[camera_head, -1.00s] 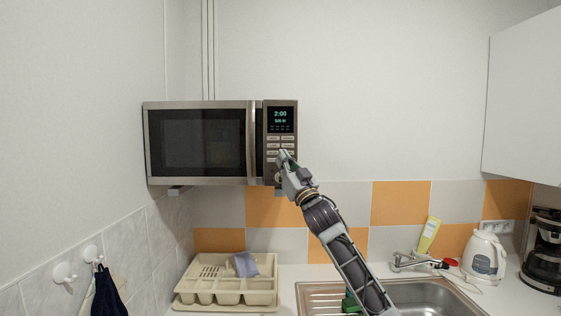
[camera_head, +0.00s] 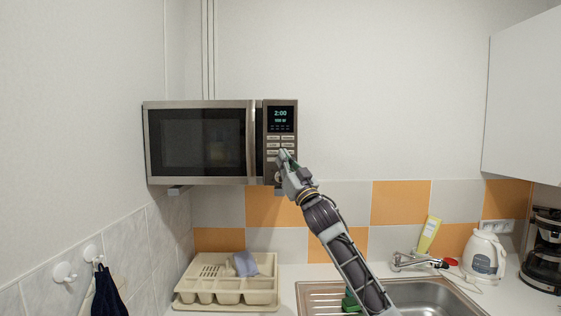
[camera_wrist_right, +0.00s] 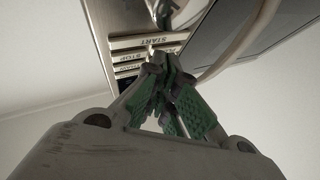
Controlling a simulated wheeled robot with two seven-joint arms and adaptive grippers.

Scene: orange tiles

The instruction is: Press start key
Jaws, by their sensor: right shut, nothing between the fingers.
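The microwave (camera_head: 198,143) hangs on the wall with its door shut, and its display (camera_head: 281,118) reads 2:00. My right gripper (camera_head: 284,153) is at the lower part of the microwave's key panel and covers some keys. In the right wrist view the start key (camera_wrist_right: 128,42) is a light bar lettered START, with a STOP key below it in the upside-down lettering. My right gripper (camera_wrist_right: 160,60) is shut and empty, its fingertips right at the end of these keys. Whether the tips touch the start key I cannot tell. My left gripper is not in view.
A beige dish rack (camera_head: 228,297) stands on the counter below the microwave. A steel sink (camera_head: 430,294) with a faucet is at the lower right, with a white kettle (camera_head: 484,256) and a coffee maker beyond. The wall right of the microwave is clear.

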